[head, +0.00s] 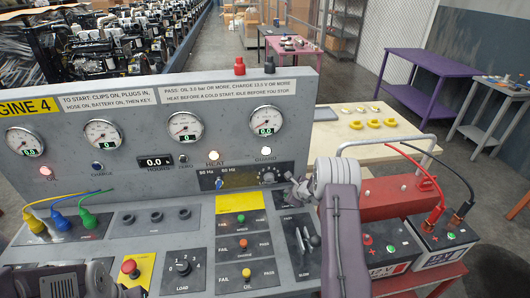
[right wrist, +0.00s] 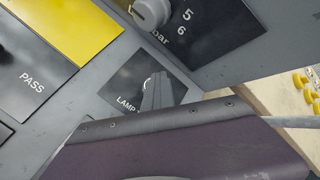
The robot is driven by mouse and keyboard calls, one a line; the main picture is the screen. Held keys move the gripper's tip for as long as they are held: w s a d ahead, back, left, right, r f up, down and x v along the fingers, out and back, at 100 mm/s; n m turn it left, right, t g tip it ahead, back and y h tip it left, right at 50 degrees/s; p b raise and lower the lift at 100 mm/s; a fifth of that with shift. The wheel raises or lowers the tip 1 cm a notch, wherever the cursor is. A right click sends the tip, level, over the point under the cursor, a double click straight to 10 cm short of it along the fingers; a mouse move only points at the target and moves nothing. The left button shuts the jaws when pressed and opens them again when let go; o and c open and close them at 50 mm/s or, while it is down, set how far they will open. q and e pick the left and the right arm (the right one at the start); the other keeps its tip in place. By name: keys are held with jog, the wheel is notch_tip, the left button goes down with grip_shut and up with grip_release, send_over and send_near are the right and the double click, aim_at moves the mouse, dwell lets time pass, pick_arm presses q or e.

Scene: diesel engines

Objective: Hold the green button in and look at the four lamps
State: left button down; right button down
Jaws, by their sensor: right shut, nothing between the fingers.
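My right gripper (head: 298,190) is shut and empty at the right end of the panel. In the right wrist view its fingertips (right wrist: 158,88) are over the plate marked LAMP (right wrist: 131,103) and cover its middle. I cannot see the green button there, or tell whether it is pressed. The four lamps are in a row below the gauges. The oil lamp (head: 46,170) glows red. The charge lamp (head: 97,165) looks blue with a bright spot. The heat lamp (head: 213,157) and guard lamp (head: 265,151) glow pale orange-white. My left gripper (head: 118,286) is at the bottom edge, partly cut off.
A red stop button (head: 129,267) stands on a yellow plate near my left gripper. Yellow, blue and green plugs (head: 62,220) sit at the left. Batteries (head: 447,238) stand at the right.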

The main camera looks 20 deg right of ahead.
jog(key=shift+r, duration=0.1)
dwell(0.4)
jog(key=shift+r+p, duration=0.45)
jog(key=shift+r, duration=0.4)
notch_tip(320, 180, up, 5)
jog(key=p, duration=0.3)
